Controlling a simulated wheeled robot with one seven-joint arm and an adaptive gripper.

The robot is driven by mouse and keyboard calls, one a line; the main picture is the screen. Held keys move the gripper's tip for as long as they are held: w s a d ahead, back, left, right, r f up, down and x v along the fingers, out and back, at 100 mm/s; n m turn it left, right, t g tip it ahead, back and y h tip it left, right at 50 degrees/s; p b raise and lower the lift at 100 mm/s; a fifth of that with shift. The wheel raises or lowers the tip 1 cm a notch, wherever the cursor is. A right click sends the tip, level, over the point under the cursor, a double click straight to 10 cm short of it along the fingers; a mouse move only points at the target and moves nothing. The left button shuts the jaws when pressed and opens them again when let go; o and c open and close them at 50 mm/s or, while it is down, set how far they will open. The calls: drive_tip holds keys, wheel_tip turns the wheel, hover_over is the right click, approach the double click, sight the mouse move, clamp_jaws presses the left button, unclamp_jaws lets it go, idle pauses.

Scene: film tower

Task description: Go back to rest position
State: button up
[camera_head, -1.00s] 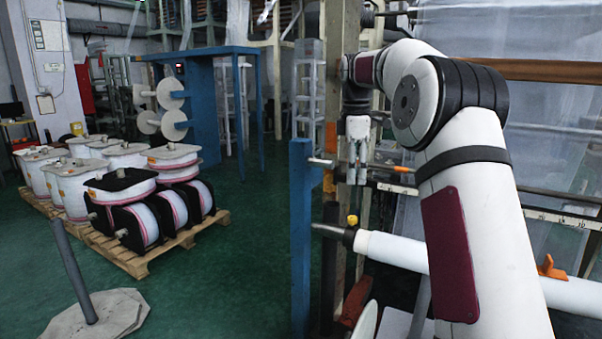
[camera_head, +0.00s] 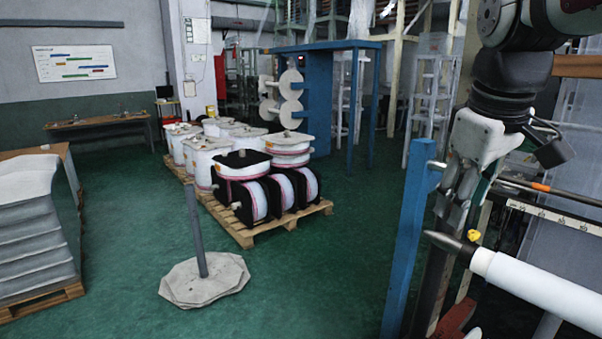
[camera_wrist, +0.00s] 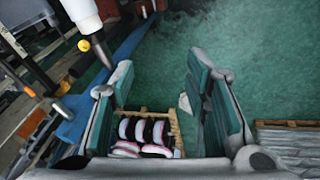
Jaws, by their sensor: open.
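My gripper (camera_head: 458,200) hangs fingers down at the right of the head view, in front of the machine frame and beside the blue post (camera_head: 405,240). In the wrist view my gripper (camera_wrist: 160,75) shows its two fingers spread well apart with nothing between them. Past them lie the green floor and the pallet of spools (camera_wrist: 145,135). A white roll (camera_head: 530,280) on a pointed shaft with a yellow knob (camera_head: 474,235) lies below and right of my gripper. The same white roll (camera_wrist: 84,15) shows at the upper left of the wrist view.
A wooden pallet (camera_head: 248,235) with several spools stands mid-floor. A grey post on a flat base (camera_head: 205,280) stands in front of it. A stacked pallet (camera_head: 35,225) is at the left, and a table (camera_head: 105,122) stands by the wall. Green floor between them is clear.

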drive_tip(key=s+a+f+m+t, duration=0.1)
drive_tip(key=s+a+f+m, duration=0.1)
drive_tip(key=s+f, duration=0.2)
drive_tip(key=s+a+f+m+t+y, duration=0.1)
drive_tip(key=s+a+f+m, duration=0.1)
drive_tip(key=s, duration=0.8)
drive_tip(key=shift+a+f+m, duration=0.25)
drive_tip(key=shift+f+m, duration=0.35)
drive_tip(key=shift+f, duration=0.7)
